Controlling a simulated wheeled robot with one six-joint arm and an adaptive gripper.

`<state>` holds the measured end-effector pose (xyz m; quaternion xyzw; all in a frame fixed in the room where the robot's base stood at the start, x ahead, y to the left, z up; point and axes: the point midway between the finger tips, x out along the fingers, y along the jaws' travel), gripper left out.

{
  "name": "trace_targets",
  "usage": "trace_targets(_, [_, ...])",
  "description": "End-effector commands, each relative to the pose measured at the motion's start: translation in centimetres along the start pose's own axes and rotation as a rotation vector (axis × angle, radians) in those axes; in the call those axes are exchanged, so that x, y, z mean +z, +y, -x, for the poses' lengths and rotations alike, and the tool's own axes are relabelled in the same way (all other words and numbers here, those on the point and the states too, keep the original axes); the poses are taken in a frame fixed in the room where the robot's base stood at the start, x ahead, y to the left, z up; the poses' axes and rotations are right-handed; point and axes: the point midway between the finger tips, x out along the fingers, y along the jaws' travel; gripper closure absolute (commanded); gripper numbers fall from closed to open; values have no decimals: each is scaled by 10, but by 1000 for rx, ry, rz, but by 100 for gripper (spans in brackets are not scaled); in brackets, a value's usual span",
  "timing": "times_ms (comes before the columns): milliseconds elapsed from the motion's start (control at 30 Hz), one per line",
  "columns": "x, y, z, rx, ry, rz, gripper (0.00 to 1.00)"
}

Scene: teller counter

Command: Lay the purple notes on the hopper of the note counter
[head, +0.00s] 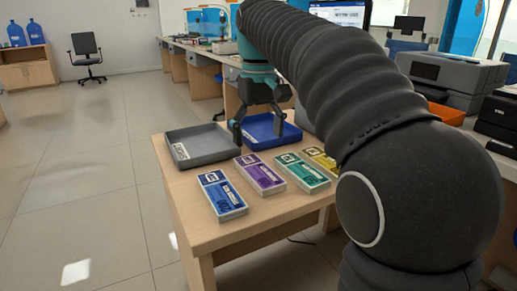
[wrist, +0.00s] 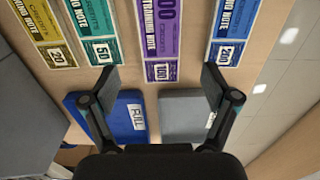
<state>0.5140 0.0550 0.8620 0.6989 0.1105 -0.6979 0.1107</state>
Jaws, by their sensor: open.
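The purple notes (head: 260,174) lie flat on the wooden table (head: 250,231), between the blue notes and the green notes. They also show in the wrist view (wrist: 162,29), at the top centre. My gripper (head: 258,134) is open and empty, above the two trays behind the row of notes. In the wrist view its fingertips (wrist: 160,76) are spread apart, with the near end of the purple notes between and beyond them. I cannot make out the note counter or its hopper for certain; my arm hides much of the right side.
Blue notes (head: 222,195), green notes (head: 302,172) and yellow notes (head: 320,160) share the table. A grey tray (head: 183,160) and a blue tray (head: 290,140) stand behind them. A printer (head: 452,72) is on the right counter.

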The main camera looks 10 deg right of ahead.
Motion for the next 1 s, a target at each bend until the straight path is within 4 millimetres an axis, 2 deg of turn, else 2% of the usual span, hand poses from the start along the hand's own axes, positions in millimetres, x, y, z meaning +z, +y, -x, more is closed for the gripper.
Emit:
trace_targets(33, [-1, 0, 12, 0, 1, 0, 13])
trace_targets(100, [-1, 0, 23, 0, 1, 0, 13])
trace_targets(300, [0, 0, 41, 0, 0, 0, 13])
trace_targets(567, [0, 0, 43, 0, 0, -1, 13])
trace_targets(667, [7, 0, 41, 3, 13, -10, 13])
trace_targets(833, [40, 1, 27, 16, 82, -53, 13])
trace_targets(1000, [85, 1, -4, 33, 178, -116, 13])
